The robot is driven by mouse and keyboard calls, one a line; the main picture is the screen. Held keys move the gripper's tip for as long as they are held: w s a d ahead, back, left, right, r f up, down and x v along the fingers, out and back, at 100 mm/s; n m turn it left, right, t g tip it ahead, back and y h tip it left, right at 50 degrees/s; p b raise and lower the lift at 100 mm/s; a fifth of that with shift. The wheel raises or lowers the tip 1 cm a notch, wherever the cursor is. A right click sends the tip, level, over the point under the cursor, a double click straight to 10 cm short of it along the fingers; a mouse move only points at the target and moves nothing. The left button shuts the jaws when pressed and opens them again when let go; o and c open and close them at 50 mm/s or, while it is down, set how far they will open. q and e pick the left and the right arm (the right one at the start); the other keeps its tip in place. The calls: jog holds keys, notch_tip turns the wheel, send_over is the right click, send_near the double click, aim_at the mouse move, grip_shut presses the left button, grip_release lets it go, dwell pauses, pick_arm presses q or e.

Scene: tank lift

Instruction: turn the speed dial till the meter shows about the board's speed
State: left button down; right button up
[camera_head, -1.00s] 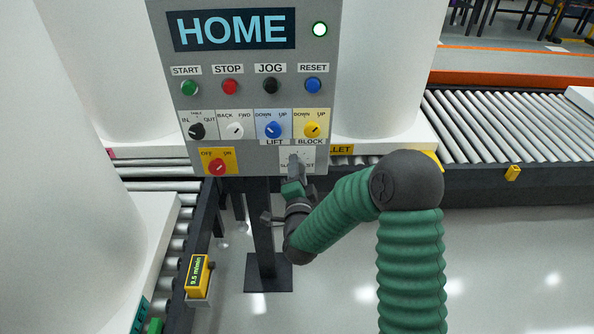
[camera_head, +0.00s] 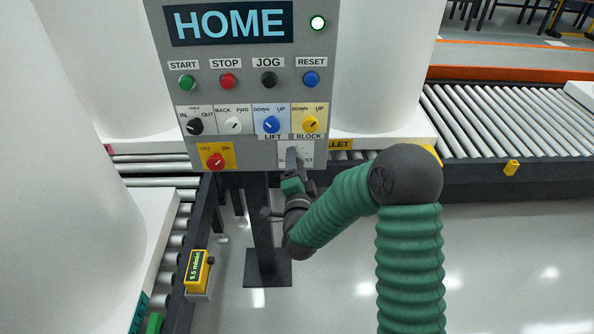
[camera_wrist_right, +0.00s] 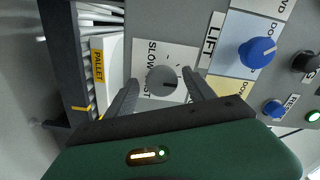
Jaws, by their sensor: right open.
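The grey speed dial (camera_wrist_right: 161,82) sits on a white plate marked SLOW and, partly covered, FAST, low on the grey panel (camera_head: 222,95). The yellow meter (camera_head: 196,270) at the lower left reads about 9.5 m/min. The board (camera_head: 230,24) on the panel shows HOME. My left gripper is out of view.
Close by on the panel are a blue lift knob (camera_head: 270,124), a yellow block knob (camera_head: 310,124) and a red off/on knob (camera_head: 215,161). Push buttons are above. Roller conveyors (camera_head: 510,130) run to the right and at the left. Large white cylinders stand behind.

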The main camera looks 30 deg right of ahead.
jog(key=p+v, duration=1.2)
jog(key=v, duration=0.4)
jog(key=shift+s+a, duration=0.2)
jog(key=shift+s, duration=0.15)
jog(key=shift+d+f, duration=0.1)
jog(key=shift+d, duration=0.05)
